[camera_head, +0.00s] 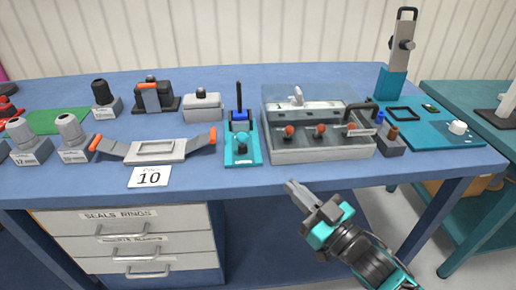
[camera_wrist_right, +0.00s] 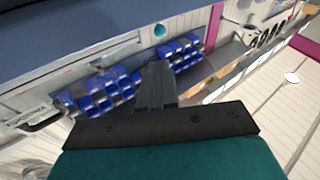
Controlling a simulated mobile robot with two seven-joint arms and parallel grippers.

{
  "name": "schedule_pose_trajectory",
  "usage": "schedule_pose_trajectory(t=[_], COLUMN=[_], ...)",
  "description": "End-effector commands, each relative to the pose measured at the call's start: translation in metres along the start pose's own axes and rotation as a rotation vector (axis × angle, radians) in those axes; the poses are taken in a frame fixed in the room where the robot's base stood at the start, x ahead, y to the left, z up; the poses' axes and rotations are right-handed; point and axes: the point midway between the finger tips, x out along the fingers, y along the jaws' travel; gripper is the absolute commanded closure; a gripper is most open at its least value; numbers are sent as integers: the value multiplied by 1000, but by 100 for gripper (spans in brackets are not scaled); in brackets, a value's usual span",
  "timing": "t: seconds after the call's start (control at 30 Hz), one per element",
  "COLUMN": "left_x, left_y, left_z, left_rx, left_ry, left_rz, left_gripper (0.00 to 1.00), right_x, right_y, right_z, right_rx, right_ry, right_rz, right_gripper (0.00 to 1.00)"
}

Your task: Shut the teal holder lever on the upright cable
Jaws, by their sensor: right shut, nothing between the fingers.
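The teal holder (camera_head: 250,158) stands near the front edge of the blue table, left of the clear-lidded case. A black upright cable (camera_head: 239,96) rises from the blue block (camera_head: 240,116) at its back. A dark and teal knob (camera_head: 242,140), which looks like part of the lever, sits on the front half; whether the lever is open or shut is too small to tell. My right gripper (camera_head: 291,185) is shut and empty, in front of the table edge, right of the holder and apart from it. Its closed fingers also show in the right wrist view (camera_wrist_right: 158,75). My left gripper is not in view.
The clear-lidded case (camera_head: 320,153) with red knobs stands close right of the holder. A grey box (camera_head: 203,106) stands behind left. Drawers (camera_head: 130,240) are below the tabletop.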

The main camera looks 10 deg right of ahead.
Motion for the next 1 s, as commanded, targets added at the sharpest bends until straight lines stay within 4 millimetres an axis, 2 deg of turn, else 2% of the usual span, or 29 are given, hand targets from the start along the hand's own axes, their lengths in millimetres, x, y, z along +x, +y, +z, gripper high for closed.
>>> schedule_pose_trajectory(t=[0.17,0.27,0.37,0.8,1.0], left_x=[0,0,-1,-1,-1], left_y=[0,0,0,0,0], left_z=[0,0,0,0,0], left_rx=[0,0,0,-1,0], left_ry=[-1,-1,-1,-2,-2], left_rz=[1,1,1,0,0], left_gripper=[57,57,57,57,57], right_x=[2,11,25,111,134], right_y=[0,0,0,0,0], right_z=[0,-1,-1,0,0], right_rx=[0,1,0,0,0], right_ry=[0,2,4,1,0], right_rz=[1,1,1,1,1], right_gripper=[100,100,100,100,100])
